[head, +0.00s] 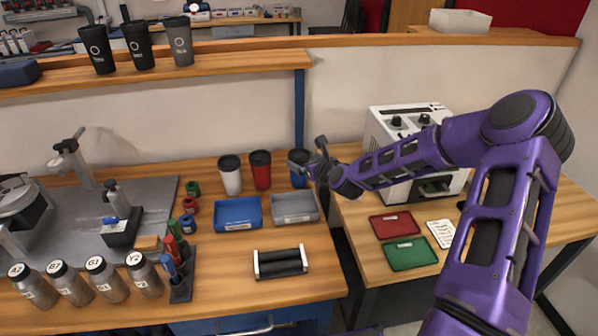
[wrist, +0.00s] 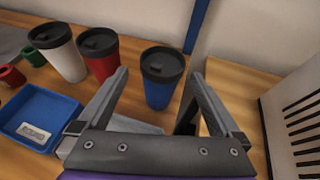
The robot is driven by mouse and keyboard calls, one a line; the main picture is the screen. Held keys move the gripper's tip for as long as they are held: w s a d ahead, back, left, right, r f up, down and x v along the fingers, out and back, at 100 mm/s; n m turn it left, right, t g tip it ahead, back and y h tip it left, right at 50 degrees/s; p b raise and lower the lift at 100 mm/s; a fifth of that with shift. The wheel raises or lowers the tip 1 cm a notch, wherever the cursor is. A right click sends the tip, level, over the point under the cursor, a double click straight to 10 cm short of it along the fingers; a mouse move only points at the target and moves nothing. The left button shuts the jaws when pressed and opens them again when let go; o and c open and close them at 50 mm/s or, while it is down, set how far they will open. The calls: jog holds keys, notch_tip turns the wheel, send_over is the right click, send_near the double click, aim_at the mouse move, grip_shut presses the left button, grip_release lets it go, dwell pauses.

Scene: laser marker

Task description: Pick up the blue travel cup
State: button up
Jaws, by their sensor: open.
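The blue travel cup (wrist: 160,92) has a black lid and stands upright on the wooden bench, between and beyond my fingertips in the wrist view. In the head view the blue cup (head: 298,180) is partly hidden behind my gripper (head: 308,163). My gripper (wrist: 165,92) is open and empty, with one finger on each side of the cup in the picture. I cannot tell from these frames whether the fingers touch it; there looks to be space around it.
A red cup (head: 261,170) and a white cup (head: 230,175) stand to the left of the blue one. A blue tray (head: 238,213) and a grey tray (head: 294,207) lie in front. A blue post (head: 299,110) rises behind. A white machine (head: 385,135) stands right.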

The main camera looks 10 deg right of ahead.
aim_at(296, 155)
jog(key=x, duration=0.9)
jog(key=shift+d, duration=0.25)
jog(key=c, duration=0.6)
